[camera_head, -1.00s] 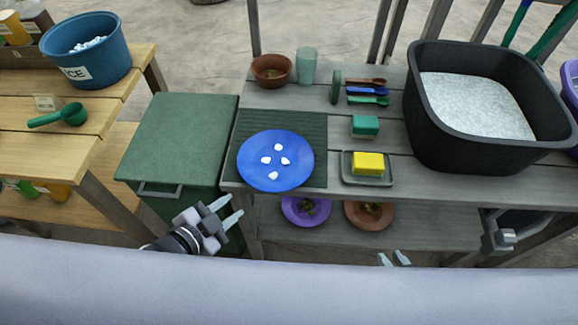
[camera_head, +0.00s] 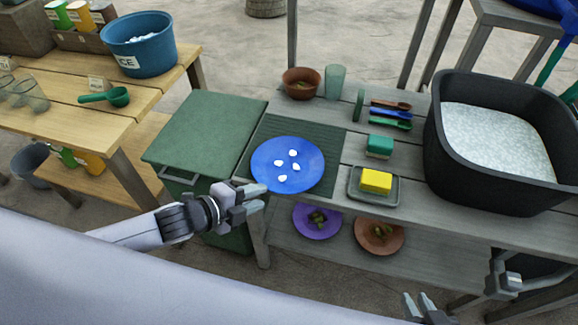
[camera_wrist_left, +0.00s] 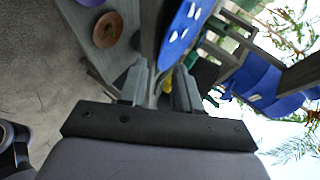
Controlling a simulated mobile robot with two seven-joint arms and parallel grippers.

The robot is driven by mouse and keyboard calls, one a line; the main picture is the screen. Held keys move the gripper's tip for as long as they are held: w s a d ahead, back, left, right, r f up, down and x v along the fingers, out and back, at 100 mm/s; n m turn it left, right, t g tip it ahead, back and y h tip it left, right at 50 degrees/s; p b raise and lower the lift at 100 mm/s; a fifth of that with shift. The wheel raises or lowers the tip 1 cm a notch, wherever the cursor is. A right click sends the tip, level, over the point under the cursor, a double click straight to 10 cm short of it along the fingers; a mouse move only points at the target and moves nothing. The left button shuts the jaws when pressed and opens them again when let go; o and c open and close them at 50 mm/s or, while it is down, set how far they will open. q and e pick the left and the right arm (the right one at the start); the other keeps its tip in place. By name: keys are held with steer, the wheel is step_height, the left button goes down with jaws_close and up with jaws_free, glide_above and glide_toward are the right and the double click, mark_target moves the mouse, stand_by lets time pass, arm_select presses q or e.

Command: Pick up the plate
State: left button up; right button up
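A blue plate (camera_head: 288,172) with several small white pieces lies on a dark green ribbed mat (camera_head: 335,150) on the grey table. A purple plate (camera_head: 317,228) and a terracotta plate (camera_head: 379,242), each holding dark bits, rest on the lower shelf. My left gripper (camera_head: 266,198) is just in front of the blue plate's near left rim, its fingers apart and empty. In the left wrist view the blue plate (camera_wrist_left: 186,25) shows beyond the open fingertips (camera_wrist_left: 160,75); contact cannot be told. My right gripper (camera_head: 420,299) is low at the front right, open and empty.
A green lidded bin (camera_head: 205,130) stands left of the table. A tray with a yellow sponge (camera_head: 376,181), a green block (camera_head: 379,146), spoons (camera_head: 391,113), a brown bowl (camera_head: 301,83), a glass (camera_head: 335,82) and a black tub (camera_head: 440,140) occupy the table.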

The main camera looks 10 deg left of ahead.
mark_target(274, 190)
arm_select(q)
steer(key=shift+x, duration=2.7)
steer(key=shift+w+a, duration=0.1)
steer(key=shift+a, duration=0.05)
jaws_close()
